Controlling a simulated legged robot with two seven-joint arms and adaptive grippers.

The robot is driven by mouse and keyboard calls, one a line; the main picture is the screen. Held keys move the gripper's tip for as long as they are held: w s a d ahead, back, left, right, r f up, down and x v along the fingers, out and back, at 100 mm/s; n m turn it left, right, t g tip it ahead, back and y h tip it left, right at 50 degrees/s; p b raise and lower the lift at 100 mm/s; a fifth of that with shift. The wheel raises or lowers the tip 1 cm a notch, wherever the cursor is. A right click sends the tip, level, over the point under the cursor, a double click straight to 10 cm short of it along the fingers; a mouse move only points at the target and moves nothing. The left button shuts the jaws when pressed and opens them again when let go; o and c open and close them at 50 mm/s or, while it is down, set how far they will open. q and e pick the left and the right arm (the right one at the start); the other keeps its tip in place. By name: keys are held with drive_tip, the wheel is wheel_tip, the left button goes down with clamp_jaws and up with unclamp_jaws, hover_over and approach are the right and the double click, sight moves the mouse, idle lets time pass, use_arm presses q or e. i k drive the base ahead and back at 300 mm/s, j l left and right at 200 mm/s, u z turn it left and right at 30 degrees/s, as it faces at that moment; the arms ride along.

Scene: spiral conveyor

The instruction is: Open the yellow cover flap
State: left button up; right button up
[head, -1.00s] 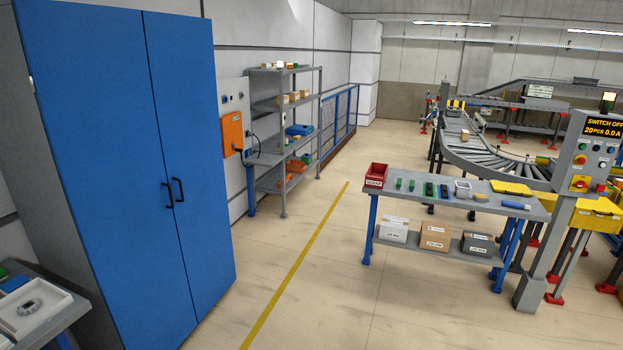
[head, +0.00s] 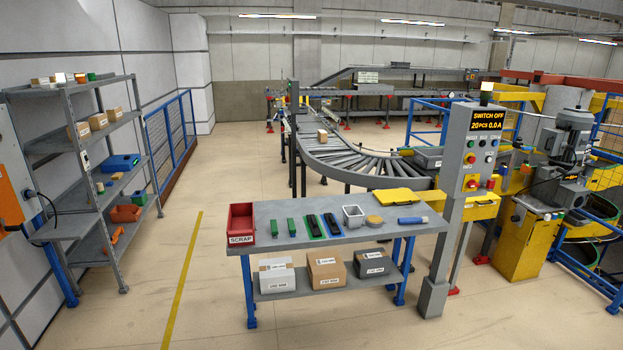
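A flat yellow panel (head: 388,197), which looks like the cover flap, lies behind the back right edge of the grey workbench (head: 330,233). It appears to lie flat, as if closed, near the near end of the curved roller conveyor (head: 350,166). Its lower edge is partly hidden by the bench. A yellow housing (head: 484,206) stands to its right, partly behind the control post. Neither of my grippers is in view.
The control post (head: 444,245) stands at the bench's right end; its display reads SWITCH OFF. A red SCRAP bin (head: 241,224) and several small parts sit on the bench, boxes below. A shelf rack (head: 100,180) stands left. Floor in front and left is clear.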

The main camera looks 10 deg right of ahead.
sight(400, 197)
drive_tip(key=i+l+z, duration=0.2)
drive_tip(key=i+z, duration=0.8)
drive_tip(key=i+j+z, duration=0.35)
drive_tip(key=i+z, duration=0.15)
drive_tip(key=i, duration=0.15)
drive_tip(key=i+l+z, duration=0.2)
drive_tip(key=i, duration=0.9)
drive_tip(key=j, duration=0.1)
